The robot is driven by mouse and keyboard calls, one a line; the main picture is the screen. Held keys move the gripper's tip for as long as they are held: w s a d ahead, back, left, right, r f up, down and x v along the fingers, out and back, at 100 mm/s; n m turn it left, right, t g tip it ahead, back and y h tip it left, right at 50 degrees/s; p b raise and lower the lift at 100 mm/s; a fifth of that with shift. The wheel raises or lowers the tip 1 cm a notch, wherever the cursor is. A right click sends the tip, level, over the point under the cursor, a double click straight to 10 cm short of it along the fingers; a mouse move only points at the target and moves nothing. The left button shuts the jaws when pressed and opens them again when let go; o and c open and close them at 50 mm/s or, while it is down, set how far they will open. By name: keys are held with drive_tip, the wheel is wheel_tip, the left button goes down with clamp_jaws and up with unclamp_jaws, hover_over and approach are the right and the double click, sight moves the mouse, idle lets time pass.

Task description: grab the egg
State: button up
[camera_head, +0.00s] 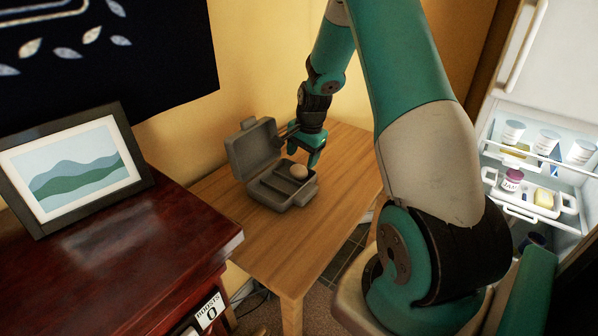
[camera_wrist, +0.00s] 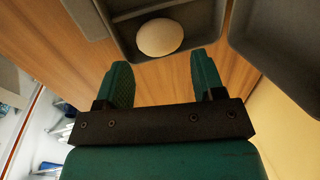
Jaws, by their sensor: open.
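A pale brown egg (camera_head: 298,171) sits in a compartment of an open grey case (camera_head: 284,199) on a wooden table. In the wrist view the egg (camera_wrist: 159,37) lies just beyond my fingertips, slightly left of the middle of the gap, inside the grey tray's wall (camera_wrist: 150,57). My gripper (camera_head: 312,157) is at the case, close to the egg in the head view. In the wrist view my gripper (camera_wrist: 163,75) is open, with two teal fingers apart and nothing between them. The fingers do not visibly touch the egg.
The case's raised lid (camera_head: 252,148) stands at its back left. The wooden table (camera_head: 260,240) has free room in front. A dark red cabinet (camera_head: 110,245) with a framed picture (camera_head: 75,168) is at left. An open fridge (camera_head: 535,160) with several containers is at right.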

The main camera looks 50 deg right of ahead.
sight(300, 167)
drive_tip(key=f, duration=0.3)
drive_tip(key=w+f+p, duration=0.1)
drive_tip(key=f, duration=0.1)
drive_tip(key=shift+a+f, duration=0.2)
drive_tip(key=shift+f, duration=0.15)
drive_tip(key=shift+c, duration=0.2)
drive_tip(key=c, duration=0.5)
